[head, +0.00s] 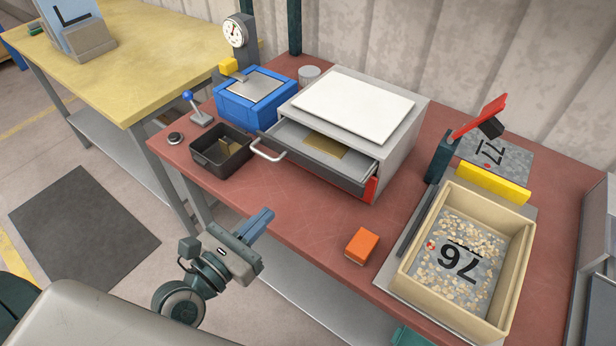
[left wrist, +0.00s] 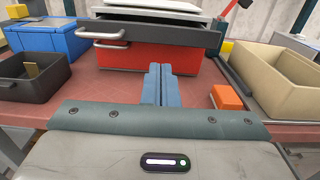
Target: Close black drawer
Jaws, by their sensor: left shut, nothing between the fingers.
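The black drawer (head: 325,170) is pulled out of a grey cabinet (head: 400,135) with a white top. Its inside shows, with a flat tan piece in it. A pale bar handle (head: 268,152) is on the left part of its front. In the left wrist view the black drawer front (left wrist: 175,35) overhangs a red drawer front (left wrist: 125,58), which has its own handle. My left gripper (head: 262,218) is shut and empty, in front of the table's edge and apart from the drawer. In the left wrist view its blue fingers (left wrist: 160,72) point towards the cabinet. My right gripper is not in view.
A black bin (head: 221,160) and a blue box (head: 255,108) stand left of the cabinet. An orange block (head: 362,245) lies on the table's front right, near a beige tray (head: 405,268) of small pieces. The red tabletop (head: 285,205) is clear before the drawer.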

